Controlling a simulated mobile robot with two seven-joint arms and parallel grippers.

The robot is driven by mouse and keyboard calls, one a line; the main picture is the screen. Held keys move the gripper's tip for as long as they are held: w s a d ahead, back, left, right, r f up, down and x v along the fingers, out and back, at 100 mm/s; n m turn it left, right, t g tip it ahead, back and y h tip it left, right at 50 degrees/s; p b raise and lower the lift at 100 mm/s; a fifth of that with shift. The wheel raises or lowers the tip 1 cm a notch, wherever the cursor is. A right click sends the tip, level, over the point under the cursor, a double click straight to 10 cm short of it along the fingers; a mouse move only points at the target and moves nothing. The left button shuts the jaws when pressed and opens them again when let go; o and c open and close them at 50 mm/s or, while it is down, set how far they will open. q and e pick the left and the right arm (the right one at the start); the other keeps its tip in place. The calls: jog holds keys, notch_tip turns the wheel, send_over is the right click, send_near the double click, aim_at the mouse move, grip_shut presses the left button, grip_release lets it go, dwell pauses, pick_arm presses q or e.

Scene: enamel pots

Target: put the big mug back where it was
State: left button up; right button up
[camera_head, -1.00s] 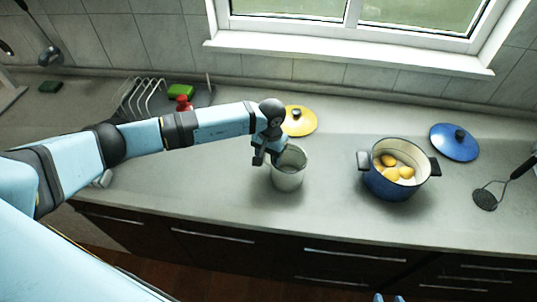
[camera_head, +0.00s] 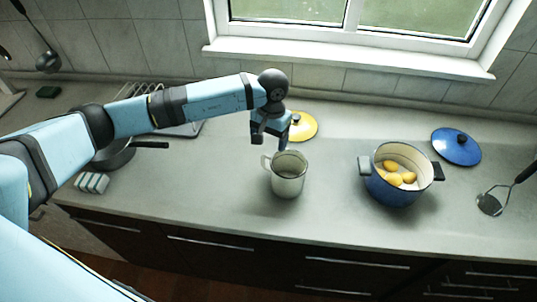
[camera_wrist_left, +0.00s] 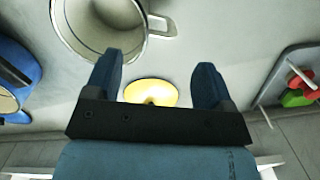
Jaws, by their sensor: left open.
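The big mug (camera_head: 287,183) is grey metal and stands upright on the counter in the middle of the head view, its handle at its left side. It also shows at the top of the left wrist view (camera_wrist_left: 100,22), cut off by the edge, handle to the right. My left gripper (camera_head: 270,143) is open and empty, just behind and above the mug. My right gripper is not in view.
A yellow lid (camera_head: 303,126) lies behind the mug. A blue pot (camera_head: 395,190) with yellow items inside stands to its right, with a blue lid (camera_head: 456,150) and a masher (camera_head: 489,204) beyond. A dark pan (camera_head: 115,157) and a striped block (camera_head: 91,182) are at left.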

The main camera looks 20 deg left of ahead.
pick_arm(q)
notch_tip(320, 180, up, 3)
jog(key=shift+w+r, duration=0.1)
dwell(0.5)
